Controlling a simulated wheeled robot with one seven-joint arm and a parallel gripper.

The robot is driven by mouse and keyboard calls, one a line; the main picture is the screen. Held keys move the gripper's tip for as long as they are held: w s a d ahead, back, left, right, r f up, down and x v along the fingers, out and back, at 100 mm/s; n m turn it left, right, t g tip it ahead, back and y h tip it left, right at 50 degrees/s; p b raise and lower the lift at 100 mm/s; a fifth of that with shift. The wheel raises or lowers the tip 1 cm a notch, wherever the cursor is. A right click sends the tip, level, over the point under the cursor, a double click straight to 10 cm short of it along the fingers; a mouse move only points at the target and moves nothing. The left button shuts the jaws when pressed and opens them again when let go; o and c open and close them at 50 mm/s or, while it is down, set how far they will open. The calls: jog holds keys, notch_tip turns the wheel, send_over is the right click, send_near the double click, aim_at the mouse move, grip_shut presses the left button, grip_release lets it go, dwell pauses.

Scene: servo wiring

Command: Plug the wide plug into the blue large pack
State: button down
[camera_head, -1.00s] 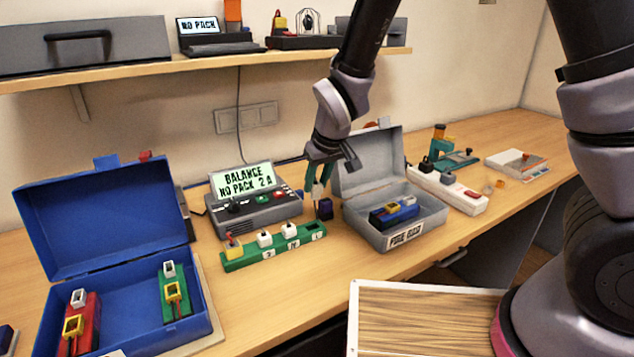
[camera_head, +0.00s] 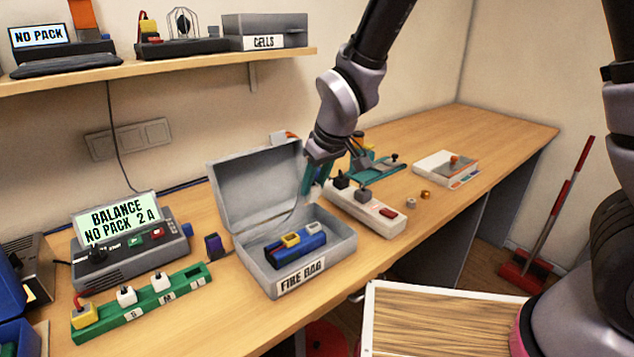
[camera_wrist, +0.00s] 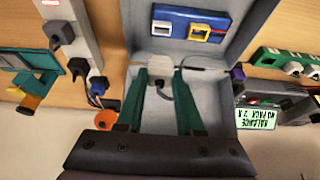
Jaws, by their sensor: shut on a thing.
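The blue pack (camera_head: 296,248) lies inside the grey box labelled FIRE BAG, with one yellow and one white socket on top. It also shows in the wrist view (camera_wrist: 190,25). My gripper (camera_head: 312,190) is over the right rear of that box, its teal fingers pointing down. In the wrist view my gripper (camera_wrist: 161,68) is shut on a pale plug (camera_wrist: 160,58), apart from the blue pack. A dark lead seems to run by the fingertips. The plug is hidden in the head view. I cannot tell how its pins are turned.
The grey box (camera_head: 340,250) has its lid raised behind. A green board (camera_head: 140,314) with yellow and white plugs lies left, before the charger reading NO PACK 2 A (camera_head: 120,220). A power strip (camera_head: 368,212) stands right of the box.

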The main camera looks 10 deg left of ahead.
jog(key=shift+w+d, duration=0.1)
jog(key=shift+f, duration=2.9)
jog(key=shift+f, duration=1.35)
jog(key=shift+c, duration=2.3)
grip_release()
jog(key=v, duration=1)
jog(key=shift+r, duration=0.4)
